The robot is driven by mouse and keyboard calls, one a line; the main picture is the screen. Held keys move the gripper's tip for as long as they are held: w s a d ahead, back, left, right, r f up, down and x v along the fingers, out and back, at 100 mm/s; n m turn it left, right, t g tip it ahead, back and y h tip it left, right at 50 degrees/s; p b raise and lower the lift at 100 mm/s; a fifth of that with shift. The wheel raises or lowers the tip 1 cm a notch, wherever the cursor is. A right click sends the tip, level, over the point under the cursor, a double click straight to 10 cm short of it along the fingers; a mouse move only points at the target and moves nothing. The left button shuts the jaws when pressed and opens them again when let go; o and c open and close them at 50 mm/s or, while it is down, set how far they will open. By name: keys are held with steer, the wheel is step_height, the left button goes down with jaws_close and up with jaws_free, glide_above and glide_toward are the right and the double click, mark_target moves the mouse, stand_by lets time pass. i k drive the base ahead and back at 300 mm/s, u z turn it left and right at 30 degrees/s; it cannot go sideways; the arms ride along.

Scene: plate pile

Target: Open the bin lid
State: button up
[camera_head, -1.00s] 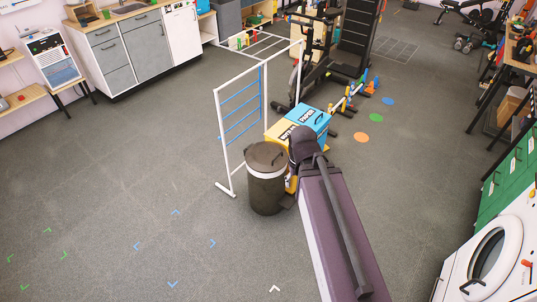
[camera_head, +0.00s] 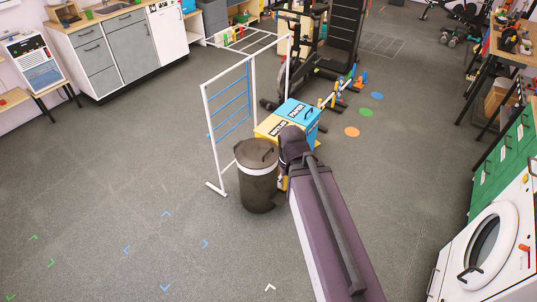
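A round dark bin (camera_head: 259,188) with a light band under its rim stands on the floor near the middle of the view. Its dark lid (camera_head: 256,152) lies shut on top and carries a black handle (camera_head: 268,155). My purple-grey arm reaches up from the bottom and ends close to the right side of the bin. My gripper is hidden behind my own arm, so I cannot see its fingers or whether it touches the bin.
Behind the bin stand a yellow box (camera_head: 268,127) and a blue box (camera_head: 299,111) with a black handle. A white rack (camera_head: 213,148) with blue bars stands at the bin's left. A washing machine (camera_head: 490,240) is at right.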

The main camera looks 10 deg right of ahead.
mark_target(256, 153)
steer(key=k, duration=0.65)
steer(key=u, duration=0.35)
steer(key=i, duration=1.75)
steer(key=z, duration=0.65)
